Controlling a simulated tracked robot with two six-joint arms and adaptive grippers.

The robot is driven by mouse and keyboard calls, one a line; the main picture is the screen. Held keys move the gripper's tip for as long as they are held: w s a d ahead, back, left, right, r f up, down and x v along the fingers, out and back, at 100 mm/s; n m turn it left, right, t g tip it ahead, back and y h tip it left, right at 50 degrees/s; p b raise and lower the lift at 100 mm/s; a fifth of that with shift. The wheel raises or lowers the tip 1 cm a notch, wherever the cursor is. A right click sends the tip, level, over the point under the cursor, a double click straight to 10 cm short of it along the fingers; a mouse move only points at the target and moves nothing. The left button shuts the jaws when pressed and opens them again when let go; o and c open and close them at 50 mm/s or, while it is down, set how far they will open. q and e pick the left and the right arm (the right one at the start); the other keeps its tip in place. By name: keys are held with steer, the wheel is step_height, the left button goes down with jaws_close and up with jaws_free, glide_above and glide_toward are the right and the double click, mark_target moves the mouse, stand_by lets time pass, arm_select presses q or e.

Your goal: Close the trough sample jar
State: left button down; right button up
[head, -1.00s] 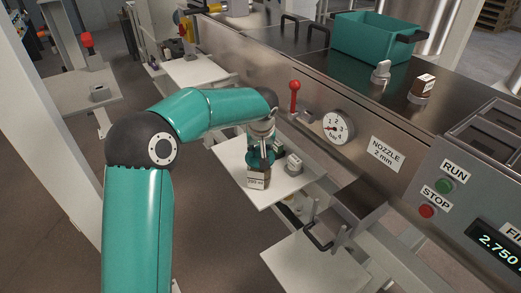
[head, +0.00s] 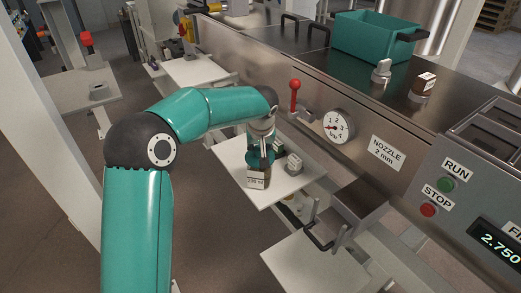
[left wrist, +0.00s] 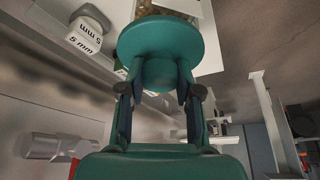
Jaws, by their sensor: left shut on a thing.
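My left gripper (head: 262,143) is shut on the teal round lid (left wrist: 160,40), by the lid's knob. In the head view the gripper hangs over a white shelf (head: 282,186) beside the steel trough wall. I cannot tell whether the lid touches the jar. My right gripper is not in view.
A red-handled valve (head: 295,97) and a gauge (head: 338,126) are on the wall above. A lower white shelf (head: 305,262) is clear.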

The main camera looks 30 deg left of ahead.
arm_select(q)
steer(key=shift+f+b, duration=0.85)
steer(key=shift+f, duration=0.1)
steer(key=c, duration=0.7)
jaws_free()
steer(key=shift+r, duration=0.1)
